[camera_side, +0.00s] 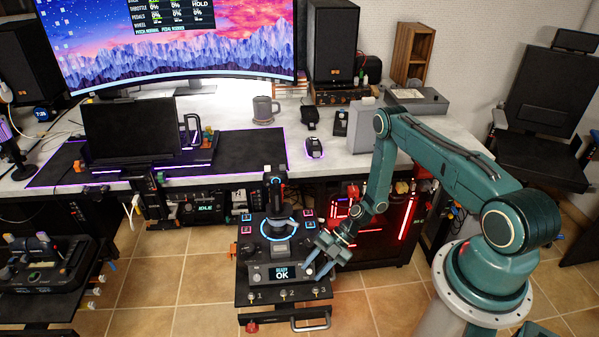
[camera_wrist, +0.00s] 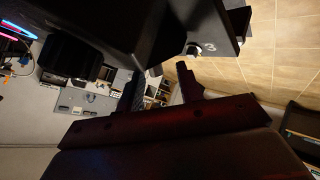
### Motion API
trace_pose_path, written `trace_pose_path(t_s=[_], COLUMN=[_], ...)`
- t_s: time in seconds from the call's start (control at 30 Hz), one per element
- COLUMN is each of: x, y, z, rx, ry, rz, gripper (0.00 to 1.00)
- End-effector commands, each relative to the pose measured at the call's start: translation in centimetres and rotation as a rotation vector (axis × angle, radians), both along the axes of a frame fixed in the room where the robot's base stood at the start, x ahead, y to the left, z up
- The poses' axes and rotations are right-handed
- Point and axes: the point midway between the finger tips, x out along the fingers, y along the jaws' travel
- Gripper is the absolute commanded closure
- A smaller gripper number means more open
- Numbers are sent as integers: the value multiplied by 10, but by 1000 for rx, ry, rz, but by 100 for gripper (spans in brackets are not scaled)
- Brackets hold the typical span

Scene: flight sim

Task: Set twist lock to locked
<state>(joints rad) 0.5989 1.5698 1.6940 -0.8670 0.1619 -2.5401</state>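A dark control panel (camera_side: 283,250) stands on a small stand in front of the desk, with a stick, a blue-lit ring and a display reading "READY OK" (camera_side: 282,273). A knob (camera_side: 256,277) sits left of the display. My gripper (camera_side: 313,271) is at the right side of the display, low over the panel, with its two fingers apart. The fingers cover what lies under them, so I cannot tell whether they touch a control. I cannot pick out the twist lock or its setting for certain. In the wrist view, the panel's dark edge (camera_wrist: 225,30) shows close up.
Several toggle switches (camera_side: 285,294) line the panel's front, numbered 1 to 3; the switch by the 3 also shows in the wrist view (camera_wrist: 193,49). A handle (camera_side: 311,319) and a red knob (camera_side: 251,327) are below. A red-lit computer case (camera_side: 405,225) stands behind my gripper.

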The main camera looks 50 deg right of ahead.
Motion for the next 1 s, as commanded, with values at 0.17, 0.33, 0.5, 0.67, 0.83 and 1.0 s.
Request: trace_pose_path(t_s=[0.17,0.33,0.5,0.67,0.83,1.0], x=[0,0,-4,-9,-16,-23], y=[0,-5,-18,-36,-59,-80], z=[0,5,15,30,48,65], rx=[1,0,0,0,-1,-2], ry=[-1,-3,-3,-4,-2,-2], rz=[0,0,-2,-3,-3,-2], gripper=[63,63,63,63,63,63])
